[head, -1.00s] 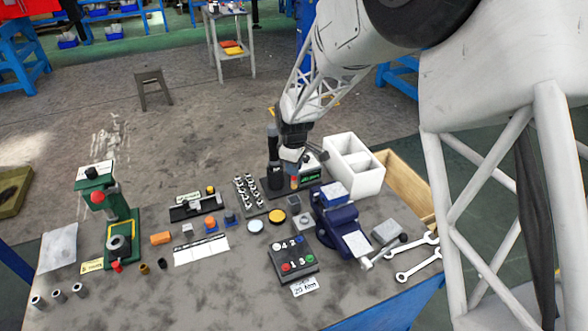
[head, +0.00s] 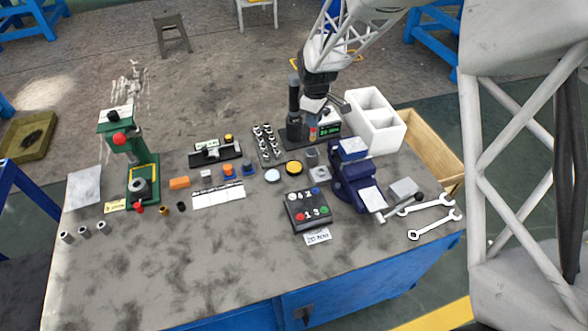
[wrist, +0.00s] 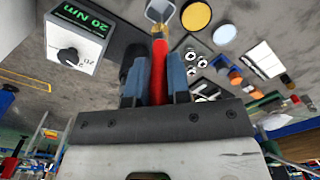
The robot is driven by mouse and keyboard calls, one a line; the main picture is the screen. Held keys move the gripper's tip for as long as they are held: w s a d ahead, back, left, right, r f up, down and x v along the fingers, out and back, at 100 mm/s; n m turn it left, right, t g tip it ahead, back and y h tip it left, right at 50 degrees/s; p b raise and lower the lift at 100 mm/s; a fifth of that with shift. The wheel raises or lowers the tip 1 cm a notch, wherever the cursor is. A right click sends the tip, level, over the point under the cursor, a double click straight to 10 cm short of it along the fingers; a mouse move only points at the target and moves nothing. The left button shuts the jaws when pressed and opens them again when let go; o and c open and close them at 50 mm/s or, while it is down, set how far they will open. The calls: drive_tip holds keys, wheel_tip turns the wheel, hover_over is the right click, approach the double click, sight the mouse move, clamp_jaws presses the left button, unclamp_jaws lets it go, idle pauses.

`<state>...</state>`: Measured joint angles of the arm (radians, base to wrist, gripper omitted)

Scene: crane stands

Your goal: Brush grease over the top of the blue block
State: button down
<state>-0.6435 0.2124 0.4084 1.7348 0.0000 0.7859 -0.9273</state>
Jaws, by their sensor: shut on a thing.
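My gripper (wrist: 157,88) is shut on a brush with a red handle (wrist: 158,72). Its pale yellow-brown tip (wrist: 157,32) points away from the fingers. In the head view my gripper (head: 313,112) is above the back of the bench, in front of the display box, and the brush (head: 312,134) hangs below it. A block with a blue and whitish top (head: 353,146) sits at the dark blue vise (head: 345,182), right of and apart from the brush. A yellow round tin (head: 294,168) and a whitish round tin (head: 272,175) lie left of the vise.
A grey open cup (head: 311,157) stands just in front of the brush. A display box (wrist: 80,38) reads 20 Nm. A white divided bin (head: 375,120) stands behind the vise. A button box (head: 307,210) and wrenches (head: 434,222) are nearer.

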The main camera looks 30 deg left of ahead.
drive_tip(key=shift+a, duration=0.15)
drive_tip(key=s+a+f+g+h, duration=0.1)
drive_tip(key=s+a+g+h, duration=0.1)
drive_tip(key=s+a, duration=0.2)
drive_tip(key=shift+s+a+f+g+h, duration=0.15)
drive_tip(key=shift+a+f+g+h, duration=0.25)
drive_tip(key=shift+a, duration=0.3)
idle(0.4)
drive_tip(key=shift+f, duration=2.95)
drive_tip(key=shift+f, duration=0.7)
idle(1.0)
drive_tip(key=shift+r, duration=0.1)
wheel_tip(320, 180, up, 7)
idle(1.1)
